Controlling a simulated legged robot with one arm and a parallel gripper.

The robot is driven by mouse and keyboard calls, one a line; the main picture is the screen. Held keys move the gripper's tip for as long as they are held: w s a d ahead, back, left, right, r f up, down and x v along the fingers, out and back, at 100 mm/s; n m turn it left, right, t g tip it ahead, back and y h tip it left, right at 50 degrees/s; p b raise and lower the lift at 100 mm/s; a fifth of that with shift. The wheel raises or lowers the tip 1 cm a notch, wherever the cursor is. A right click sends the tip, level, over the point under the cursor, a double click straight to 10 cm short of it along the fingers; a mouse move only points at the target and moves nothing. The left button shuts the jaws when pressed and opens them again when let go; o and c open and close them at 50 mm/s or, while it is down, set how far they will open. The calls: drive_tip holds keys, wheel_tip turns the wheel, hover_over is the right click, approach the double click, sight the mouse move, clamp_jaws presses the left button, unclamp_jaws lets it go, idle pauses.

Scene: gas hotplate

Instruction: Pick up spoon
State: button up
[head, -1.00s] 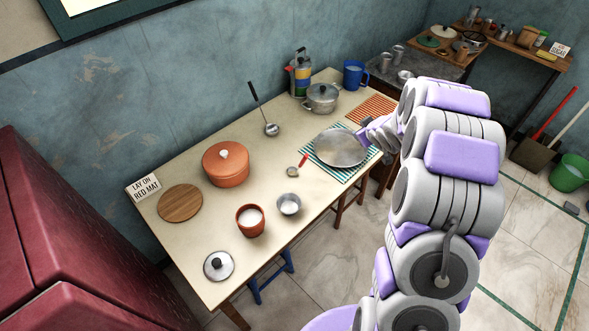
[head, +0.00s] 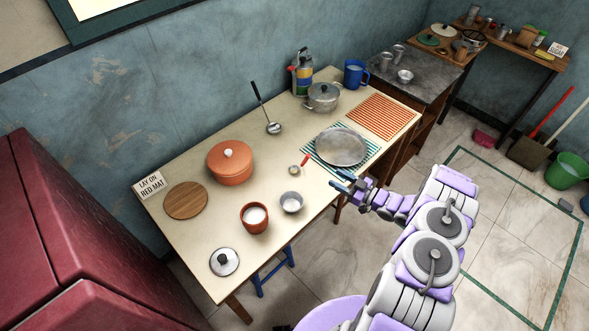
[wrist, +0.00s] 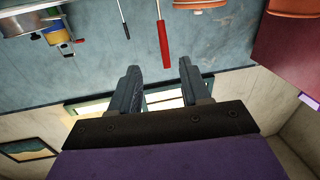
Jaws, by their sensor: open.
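A small red-handled spoon (head: 305,160) lies on the cream table, its round metal bowl toward the front left and its handle pointing at the striped mat with the metal plate. In the wrist view the red handle (wrist: 165,46) shows above my fingers, a little apart from them. My gripper (head: 341,182) is open and empty at the table's front edge, to the right of and nearer than the spoon. In the wrist view its two dark fingers (wrist: 158,68) stand apart with nothing between them.
A large metal plate (head: 341,147) sits on a green-striped mat just right of the spoon. A small metal cup (head: 291,202), a terracotta cup (head: 254,217) and an orange pot (head: 230,163) stand to the left. A red mat (head: 383,115) lies bare at the right.

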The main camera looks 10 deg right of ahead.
drive_tip(key=b+x, duration=0.3)
drive_tip(key=x, duration=1.3)
drive_tip(key=shift+s+a, duration=0.1)
drive_tip(key=shift+a, duration=0.05)
drive_tip(key=shift+w+a+r, duration=0.15)
drive_tip(key=shift+w+a, duration=0.1)
drive_tip(key=shift+a, duration=0.15)
drive_tip(key=shift+d, duration=0.1)
clamp_jaws()
